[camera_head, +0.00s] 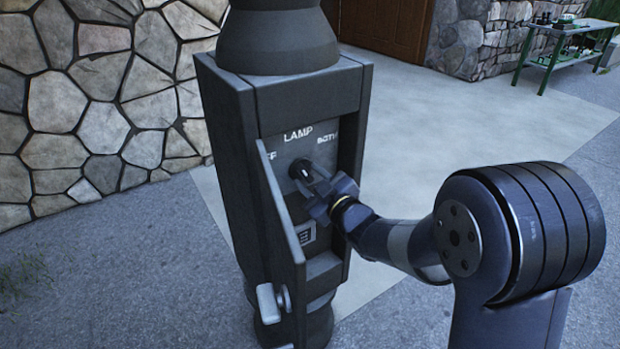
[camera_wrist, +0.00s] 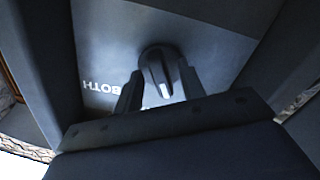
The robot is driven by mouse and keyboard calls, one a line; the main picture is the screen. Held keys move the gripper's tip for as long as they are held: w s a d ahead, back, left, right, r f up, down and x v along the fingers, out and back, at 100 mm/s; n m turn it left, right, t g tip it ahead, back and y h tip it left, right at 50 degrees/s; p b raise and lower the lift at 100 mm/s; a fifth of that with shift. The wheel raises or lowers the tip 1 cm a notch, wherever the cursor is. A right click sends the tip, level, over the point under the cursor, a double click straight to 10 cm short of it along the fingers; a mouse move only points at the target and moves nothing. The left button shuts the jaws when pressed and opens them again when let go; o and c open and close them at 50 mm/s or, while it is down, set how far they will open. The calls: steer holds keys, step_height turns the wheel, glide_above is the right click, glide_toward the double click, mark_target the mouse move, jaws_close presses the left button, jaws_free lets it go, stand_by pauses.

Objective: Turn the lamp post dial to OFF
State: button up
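The lamp post (camera_head: 225,120) stands in the middle of the head view with its door (camera_head: 285,225) swung open. Inside, a grey panel reads "LAMP" at the top, a partly hidden "OFF" at left and "BOTH" at right. The black dial (camera_head: 299,169) sits below "LAMP". In the wrist view the dial (camera_wrist: 158,72) shows a pale line, and "BOTH" appears upside down at left. My gripper (camera_head: 314,186) is at the dial, its fingers (camera_wrist: 160,88) apart on either side of it. I see a gap at the left finger; contact at the right finger is unclear.
The open door with its pale latch (camera_head: 272,301) stands left of my gripper. The box side walls close in around the panel. A stone wall (camera_head: 90,90) is behind at left. A green table (camera_head: 565,58) stands far back at right. The paving (camera_head: 500,110) is clear.

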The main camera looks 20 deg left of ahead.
steer(key=shift+w+a, duration=0.2)
steer(key=shift+c, duration=0.5)
jaws_close()
